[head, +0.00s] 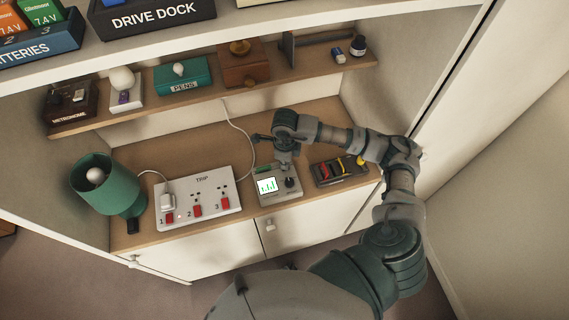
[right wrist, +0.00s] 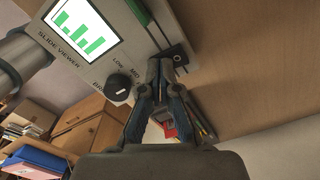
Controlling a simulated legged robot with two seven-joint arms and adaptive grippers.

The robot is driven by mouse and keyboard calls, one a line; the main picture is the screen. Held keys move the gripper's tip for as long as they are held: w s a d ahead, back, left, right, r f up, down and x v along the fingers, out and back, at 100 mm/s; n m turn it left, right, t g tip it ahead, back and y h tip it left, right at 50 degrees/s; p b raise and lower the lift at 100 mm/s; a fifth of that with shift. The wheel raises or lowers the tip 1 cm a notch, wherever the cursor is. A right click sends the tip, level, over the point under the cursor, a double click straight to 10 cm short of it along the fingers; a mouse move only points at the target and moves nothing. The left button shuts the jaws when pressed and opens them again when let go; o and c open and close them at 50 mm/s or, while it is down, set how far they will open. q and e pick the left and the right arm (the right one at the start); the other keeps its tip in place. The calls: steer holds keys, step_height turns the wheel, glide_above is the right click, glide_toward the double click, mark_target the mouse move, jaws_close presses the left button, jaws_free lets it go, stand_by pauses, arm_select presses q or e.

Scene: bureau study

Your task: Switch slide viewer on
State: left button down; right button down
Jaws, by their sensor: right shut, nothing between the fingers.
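The slide viewer (head: 280,196) is a grey box on the desk with a lit white screen showing green bars. In the right wrist view, the lit screen (right wrist: 83,27) sits beside the words SLIDE VIEWER. A black round knob (right wrist: 118,89) has LOW and MID printed near it; a third label is partly hidden. My right gripper (right wrist: 166,66) is shut and empty. Its tips are beside the knob, close to a dark slotted part at the viewer's edge; I cannot tell whether they touch. In the head view the fingers are mostly hidden by my wrist. My left gripper is not in view.
A power strip (head: 220,204) with red switches stands left of the viewer, near a green lamp (head: 93,172). A dark tray (head: 338,172) with coloured items lies to the right. A shelf (head: 212,101) with small objects runs behind and above.

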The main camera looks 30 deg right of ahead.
steer(key=shift+d+r+p, duration=0.1)
steer(key=shift+r+p, duration=1.6)
steer(key=shift+r, duration=1.6)
